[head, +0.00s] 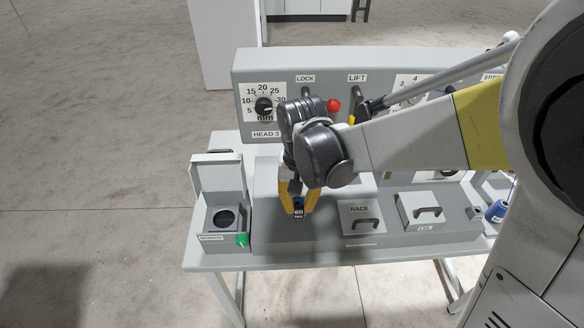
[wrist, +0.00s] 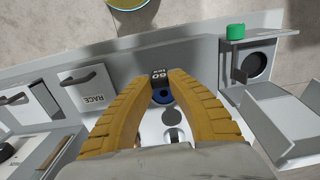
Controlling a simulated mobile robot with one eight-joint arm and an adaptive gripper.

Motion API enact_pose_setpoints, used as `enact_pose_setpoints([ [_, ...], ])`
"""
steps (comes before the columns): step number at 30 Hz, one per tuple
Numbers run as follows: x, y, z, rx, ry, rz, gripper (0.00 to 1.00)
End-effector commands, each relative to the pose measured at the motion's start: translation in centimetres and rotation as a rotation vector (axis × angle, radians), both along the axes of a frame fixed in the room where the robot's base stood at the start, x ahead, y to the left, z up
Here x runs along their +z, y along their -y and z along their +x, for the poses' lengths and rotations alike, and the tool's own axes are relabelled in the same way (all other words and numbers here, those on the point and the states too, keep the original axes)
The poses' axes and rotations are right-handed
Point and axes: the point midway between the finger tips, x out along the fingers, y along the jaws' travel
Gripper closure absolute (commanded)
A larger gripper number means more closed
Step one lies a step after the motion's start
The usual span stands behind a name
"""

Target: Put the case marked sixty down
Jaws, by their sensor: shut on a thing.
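The case marked 60 (head: 298,212) is small, with a black label tag and a blue part; it also shows in the wrist view (wrist: 162,94). My gripper (head: 297,202) has yellow ribbed fingers, shut on the case from both sides. The case hangs at the fingertips over the left part of the grey bench unit, left of the RACE cover (head: 360,209). In the wrist view, a pale plate with round recesses (wrist: 171,116) lies below and between the fingers. I cannot tell whether the case touches anything beneath it.
An open-lidded box (head: 213,239) with a dark round opening and a green knob (head: 242,240) stands at the left. Another handled cover (head: 424,211) and a blue item (head: 497,209) are at the right. The control panel (head: 280,90) with dial, levers and red knob stands behind.

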Motion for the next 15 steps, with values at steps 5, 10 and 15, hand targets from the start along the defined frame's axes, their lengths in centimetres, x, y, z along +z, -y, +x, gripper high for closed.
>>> enact_pose_setpoints([
  [5,-1.3,-0.2,0.2,-0.001,0.000,0.000,1.00],
  [10,-4.0,-0.2,0.2,-0.001,0.000,0.000,1.00],
  [15,-4.2,-0.2,0.1,-0.001,0.000,0.000,1.00],
])
